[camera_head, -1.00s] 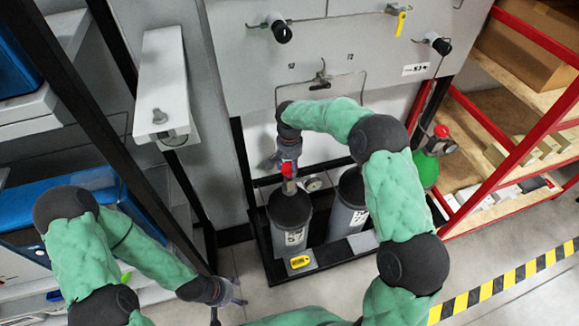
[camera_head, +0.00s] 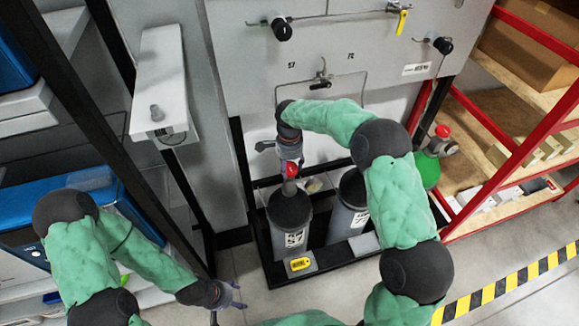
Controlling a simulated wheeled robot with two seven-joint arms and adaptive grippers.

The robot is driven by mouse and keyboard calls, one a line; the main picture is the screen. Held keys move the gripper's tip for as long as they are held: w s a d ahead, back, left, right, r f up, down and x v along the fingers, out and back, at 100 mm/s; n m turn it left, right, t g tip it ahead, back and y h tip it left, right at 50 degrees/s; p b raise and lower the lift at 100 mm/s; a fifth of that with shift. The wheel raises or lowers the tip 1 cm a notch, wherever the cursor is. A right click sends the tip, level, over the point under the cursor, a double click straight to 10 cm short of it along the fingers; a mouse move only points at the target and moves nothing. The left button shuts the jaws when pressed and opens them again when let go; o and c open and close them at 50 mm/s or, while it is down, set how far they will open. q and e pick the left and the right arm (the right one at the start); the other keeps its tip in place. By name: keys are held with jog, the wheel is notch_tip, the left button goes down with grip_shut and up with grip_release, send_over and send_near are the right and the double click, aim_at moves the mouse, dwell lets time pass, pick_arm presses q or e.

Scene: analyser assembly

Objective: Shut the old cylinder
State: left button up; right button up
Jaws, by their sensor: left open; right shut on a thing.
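Two grey gas cylinders stand upright side by side in a black rack. The left cylinder (camera_head: 289,216) has a white label and a red valve knob (camera_head: 291,170) on top. The right cylinder (camera_head: 350,205) is partly hidden behind my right arm. My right gripper (camera_head: 291,160) reaches down over the left cylinder and is shut on the red valve knob. My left gripper (camera_head: 236,298) is open and empty, low over the floor left of the rack. Which cylinder is the old one I cannot tell.
A yellow tag (camera_head: 300,264) lies at the rack's front. A green cylinder (camera_head: 426,168) and a red-framed shelf (camera_head: 500,150) stand right. Floor in front is clear.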

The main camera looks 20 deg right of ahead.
aim_at(289, 167)
jog(key=shift+m, duration=0.6)
jog(key=o, duration=1.2)
jog(key=shift+c, duration=0.2)
notch_tip(289, 167, up, 12)
jog(key=shift+f, duration=0.1)
